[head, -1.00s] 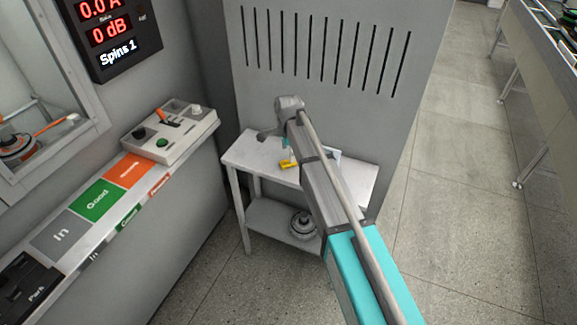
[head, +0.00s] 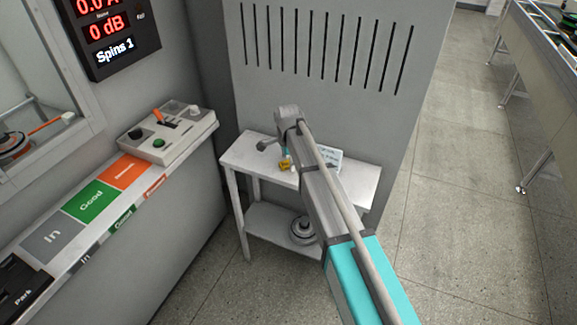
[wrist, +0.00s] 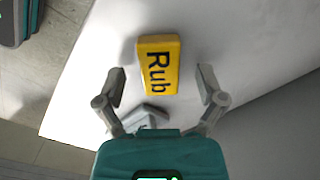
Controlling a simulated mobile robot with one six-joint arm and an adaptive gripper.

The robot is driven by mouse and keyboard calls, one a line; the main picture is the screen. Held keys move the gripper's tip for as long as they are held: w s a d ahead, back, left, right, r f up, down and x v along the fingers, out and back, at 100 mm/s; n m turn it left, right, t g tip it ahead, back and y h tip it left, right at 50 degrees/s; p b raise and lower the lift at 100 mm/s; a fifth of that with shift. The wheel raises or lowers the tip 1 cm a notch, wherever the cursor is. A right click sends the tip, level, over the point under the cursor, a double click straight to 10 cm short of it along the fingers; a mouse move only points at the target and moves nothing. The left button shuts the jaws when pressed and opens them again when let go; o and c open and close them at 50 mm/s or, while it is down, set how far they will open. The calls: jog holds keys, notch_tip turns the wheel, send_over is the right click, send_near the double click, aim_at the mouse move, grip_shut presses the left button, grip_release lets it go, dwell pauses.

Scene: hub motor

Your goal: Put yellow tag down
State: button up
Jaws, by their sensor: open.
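The yellow tag (wrist: 158,62), marked "Rub", lies on the white top of a small table (wrist: 90,98) in the wrist view. My gripper (wrist: 161,72) is open, with one finger on each side of the tag's near part and a gap on both sides. The tag's far end reaches past the fingertips. In the head view the tag (head: 285,164) is a small yellow patch on the table (head: 240,157), beside my arm. My arm hides part of the tabletop there.
A light card (head: 331,156) stands at the tabletop's back. A grey piece (wrist: 150,114) lies close to my gripper's palm. A round motor (head: 303,230) sits on the lower shelf. The slotted grey cabinet (head: 320,85) rises behind. A control box (head: 168,132) is at left.

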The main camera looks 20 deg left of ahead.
jog(key=c, duration=1.1)
jog(key=shift+o, duration=0.2)
jog(key=shift+r, duration=0.1)
jog(key=shift+r+p, duration=0.9)
jog(key=shift+p, duration=0.15)
jog(key=s+d+r+p, duration=0.7)
jog(key=s+r+p, duration=0.4)
jog(key=s, duration=0.1)
